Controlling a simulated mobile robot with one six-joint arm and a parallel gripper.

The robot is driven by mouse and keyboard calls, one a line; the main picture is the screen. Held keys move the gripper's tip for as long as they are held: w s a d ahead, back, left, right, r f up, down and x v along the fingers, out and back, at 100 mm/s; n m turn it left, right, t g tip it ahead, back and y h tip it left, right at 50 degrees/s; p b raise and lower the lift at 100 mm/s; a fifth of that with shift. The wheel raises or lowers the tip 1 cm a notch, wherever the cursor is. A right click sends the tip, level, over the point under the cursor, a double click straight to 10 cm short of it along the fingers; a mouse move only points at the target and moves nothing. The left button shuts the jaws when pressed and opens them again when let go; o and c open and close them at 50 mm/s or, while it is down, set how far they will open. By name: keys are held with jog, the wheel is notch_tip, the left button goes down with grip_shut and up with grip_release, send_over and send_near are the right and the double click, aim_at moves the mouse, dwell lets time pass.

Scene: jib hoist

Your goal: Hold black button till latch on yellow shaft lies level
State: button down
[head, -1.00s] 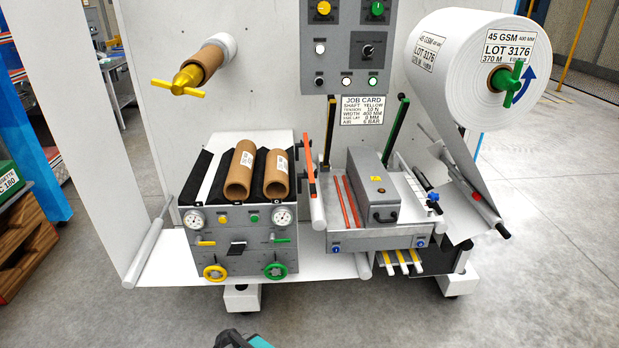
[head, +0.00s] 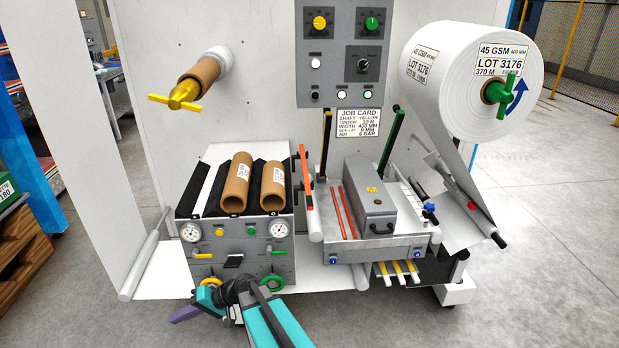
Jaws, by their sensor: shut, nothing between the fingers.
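The yellow shaft (head: 186,88) sticks out of the white panel at upper left with a brown core on it. The yellow cross bar at its end, the latch (head: 163,99), lies near level, its right end slightly lower in the picture. A small black button (head: 314,96) sits at the bottom left of the grey control panel, beside a white one and a lit green-white one. My gripper (head: 190,312) is low at the front, below the grey valve box, far from the button and the latch. It is shut and empty; its fingertips are small in view.
The grey valve box (head: 262,238) carries two brown cores, gauges, yellow and green valves and a black lever (head: 233,261). A job card (head: 359,121) hangs below the control panel. A large white roll (head: 455,80) is at right. Open floor lies at the front right.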

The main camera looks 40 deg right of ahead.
aim_at(315, 96)
jog(key=w+d+r+m+t+h+p, duration=0.1)
jog(key=w+d+r+t, duration=0.15)
jog(key=d+r, duration=0.7)
jog(key=w+d+r+m+t+h, duration=0.15)
jog(key=d+r+t, duration=0.25)
jog(key=d+r, duration=0.55)
jog(key=w+d+r+m+t+p, duration=0.1)
jog(key=w+d+r+t, duration=0.2)
jog(key=d+r, duration=0.65)
jog(key=s+d+r+t+h, duration=0.1)
jog(key=s+d+r+h, duration=0.1)
jog(key=s+d+r, duration=0.3)
jog(key=s+d+r+m+t+h+p, duration=0.1)
jog(key=s+d+r, duration=0.4)
jog(key=d+r, duration=0.6)
jog(key=s+d+r+m+t+h, duration=0.1)
jog(key=s+d+r+t+h, duration=0.1)
jog(key=s+d+r, duration=0.4)
notch_tip(315, 96, up, 4)
jog(key=d+h, duration=0.1)
jog(key=d, duration=0.2)
jog(key=shift+f+p, duration=0.25)
jog(key=shift+p, duration=0.1)
jog(key=shift+w+h, duration=0.1)
jog(key=shift+h, duration=0.15)
jog(key=shift+w+d, duration=1.4)
jog(key=shift+w, duration=0.3)
jog(key=shift+w+d, duration=1.4)
jog(key=shift+w, duration=0.25)
